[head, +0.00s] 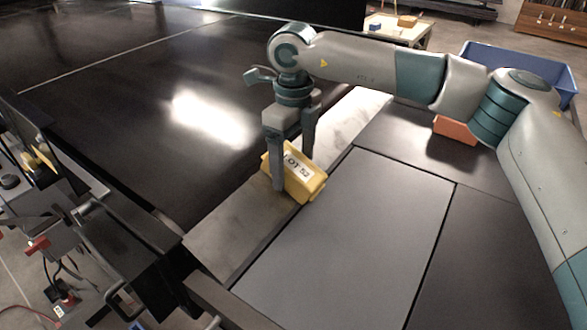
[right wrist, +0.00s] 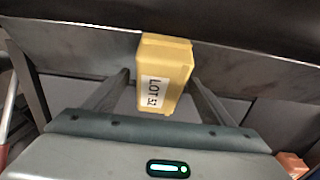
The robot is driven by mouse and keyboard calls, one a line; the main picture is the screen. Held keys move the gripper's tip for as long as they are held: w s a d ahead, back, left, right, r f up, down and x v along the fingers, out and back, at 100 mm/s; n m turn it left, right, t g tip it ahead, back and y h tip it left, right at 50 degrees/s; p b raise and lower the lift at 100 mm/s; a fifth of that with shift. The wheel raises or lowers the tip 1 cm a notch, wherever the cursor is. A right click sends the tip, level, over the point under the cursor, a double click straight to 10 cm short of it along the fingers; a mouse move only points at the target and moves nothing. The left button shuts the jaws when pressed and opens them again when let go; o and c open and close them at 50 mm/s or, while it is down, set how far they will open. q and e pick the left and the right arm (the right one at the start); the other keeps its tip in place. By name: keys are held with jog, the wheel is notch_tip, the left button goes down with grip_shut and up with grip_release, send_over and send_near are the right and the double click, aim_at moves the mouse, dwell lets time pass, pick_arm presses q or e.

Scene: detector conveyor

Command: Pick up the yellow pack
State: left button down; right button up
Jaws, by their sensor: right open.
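The yellow pack (head: 311,187) has a white label reading "LOT 52". It sits tilted on the grey metal strip at the edge of the dark conveyor, next to the grey panel. My right gripper (head: 292,167) comes down over it from above, with one finger in front of the pack and the other partly behind it. In the right wrist view the pack (right wrist: 170,60) stands between the two spread fingers (right wrist: 158,95), with gaps at its sides. The jaws are open. My left gripper is not seen.
The wide dark conveyor (head: 120,90) fills the left and is bare. An orange box (head: 455,130) lies under my right arm, near a blue bin (head: 520,64). A small table (head: 395,32) with boxes stands at the back. The grey panel (head: 350,230) is clear.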

aim_at(293, 160)
jog(key=c, duration=1.5)
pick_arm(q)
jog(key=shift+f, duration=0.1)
pick_arm(e)
jog(key=shift+r, duration=0.1)
